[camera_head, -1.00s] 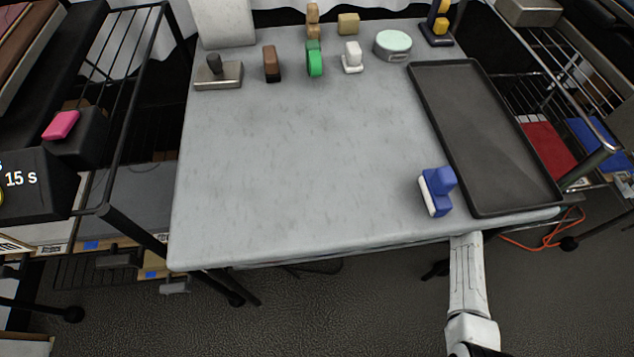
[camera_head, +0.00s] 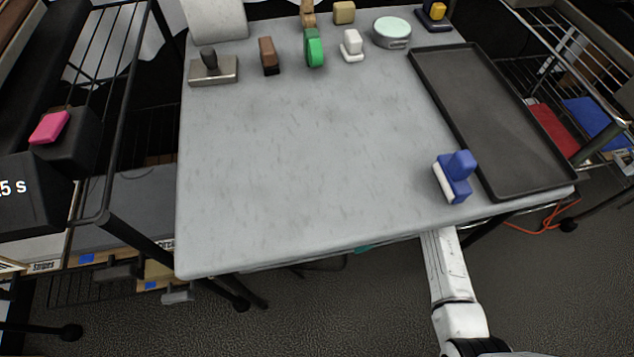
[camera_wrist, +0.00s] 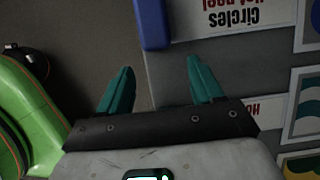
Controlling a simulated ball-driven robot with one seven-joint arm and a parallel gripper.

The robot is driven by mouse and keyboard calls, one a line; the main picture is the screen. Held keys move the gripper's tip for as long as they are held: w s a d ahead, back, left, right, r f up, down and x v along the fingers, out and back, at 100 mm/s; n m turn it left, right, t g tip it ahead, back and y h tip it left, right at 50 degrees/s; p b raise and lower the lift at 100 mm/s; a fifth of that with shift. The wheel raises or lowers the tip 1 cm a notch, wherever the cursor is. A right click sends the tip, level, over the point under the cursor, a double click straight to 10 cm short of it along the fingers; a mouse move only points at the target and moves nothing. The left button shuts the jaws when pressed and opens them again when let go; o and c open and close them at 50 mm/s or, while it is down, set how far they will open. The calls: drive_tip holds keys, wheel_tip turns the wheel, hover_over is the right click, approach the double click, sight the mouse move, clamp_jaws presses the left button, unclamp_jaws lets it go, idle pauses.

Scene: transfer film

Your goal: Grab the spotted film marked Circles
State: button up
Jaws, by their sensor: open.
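In the wrist view, an upside-down white label reading "Circles" and "Hot peel" (camera_wrist: 240,14) lies at the top, beyond my fingertips. A blue tab (camera_wrist: 153,22) stands at its left end. I see no spotted sheet in either view. My gripper (camera_wrist: 160,78) is open, its two teal fingers apart with nothing between them. It is short of the label and apart from the blue tab. In the head view, my arm reaches under the table's front edge; a small teal patch (camera_head: 370,247) shows there.
The grey table (camera_head: 310,150) covers the area where my arm reaches. A dark tray (camera_head: 500,125) and a blue-and-white block (camera_head: 455,178) are on it. A black rack (camera_head: 105,130) stands left. Patterned cards (camera_wrist: 301,105) line the right of the wrist view.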

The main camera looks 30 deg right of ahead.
drive_tip(key=shift+w+a, duration=0.3)
drive_tip(key=shift+a, duration=0.65)
drive_tip(key=a, duration=0.1)
drive_tip(key=w+a, duration=0.1)
drive_tip(key=a+b, duration=0.1)
drive_tip(key=a, duration=0.1)
drive_tip(key=shift+w+a+f, duration=0.1)
drive_tip(key=shift+w+f, duration=0.05)
drive_tip(key=shift+f, duration=0.15)
drive_tip(key=shift+a+f, duration=0.1)
drive_tip(key=shift+f, duration=0.2)
drive_tip(key=c, duration=1.1)
drive_tip(key=shift+c, duration=0.2)
drive_tip(key=shift+r, duration=0.25)
